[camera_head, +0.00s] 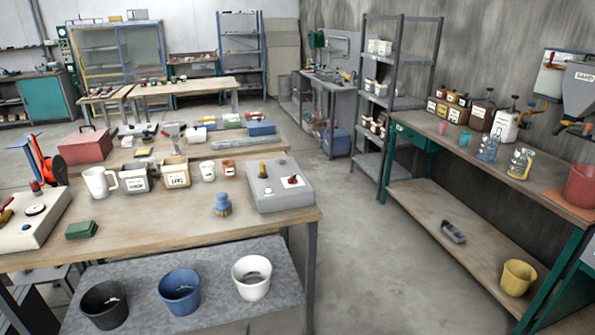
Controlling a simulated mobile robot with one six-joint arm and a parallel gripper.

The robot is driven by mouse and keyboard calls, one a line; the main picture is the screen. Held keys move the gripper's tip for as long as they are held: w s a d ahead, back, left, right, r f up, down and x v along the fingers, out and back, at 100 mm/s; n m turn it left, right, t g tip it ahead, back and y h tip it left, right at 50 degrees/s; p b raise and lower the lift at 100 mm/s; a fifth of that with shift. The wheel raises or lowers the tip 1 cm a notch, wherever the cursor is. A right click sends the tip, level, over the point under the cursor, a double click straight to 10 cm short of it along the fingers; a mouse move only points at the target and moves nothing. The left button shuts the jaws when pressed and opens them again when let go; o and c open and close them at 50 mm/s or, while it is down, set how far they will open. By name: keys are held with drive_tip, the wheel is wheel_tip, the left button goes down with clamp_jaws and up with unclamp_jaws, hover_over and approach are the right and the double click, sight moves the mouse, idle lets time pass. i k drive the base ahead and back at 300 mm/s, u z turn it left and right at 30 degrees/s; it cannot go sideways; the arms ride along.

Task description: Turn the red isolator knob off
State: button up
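A grey box (281,198) stands at the right end of the front wooden bench. On its top is a red knob (292,180) on a pale plate, with a yellow-and-dark handle (263,169) beside it. A pale box (27,225) at the left end of the bench also carries a small red-topped part (36,187) and a dark round dial. The frame has no label that tells which red part is the isolator. The knob's exact setting is too small to read. My gripper is not in view.
A white mug (98,182), labelled tubs (176,172), small cups and a blue brush (222,204) share the bench. Buckets (180,292) stand on its lower shelf. An aisle of bare floor (352,235) separates it from the right bench (437,144).

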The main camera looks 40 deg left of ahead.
sight(293, 180)
drive_tip(key=i, duration=0.55)
drive_tip(key=u, duration=3.7)
drive_tip(key=i, duration=0.15)
drive_tip(key=z, duration=1.25)
drive_tip(key=i, duration=0.95)
drive_tip(key=u, duration=0.05)
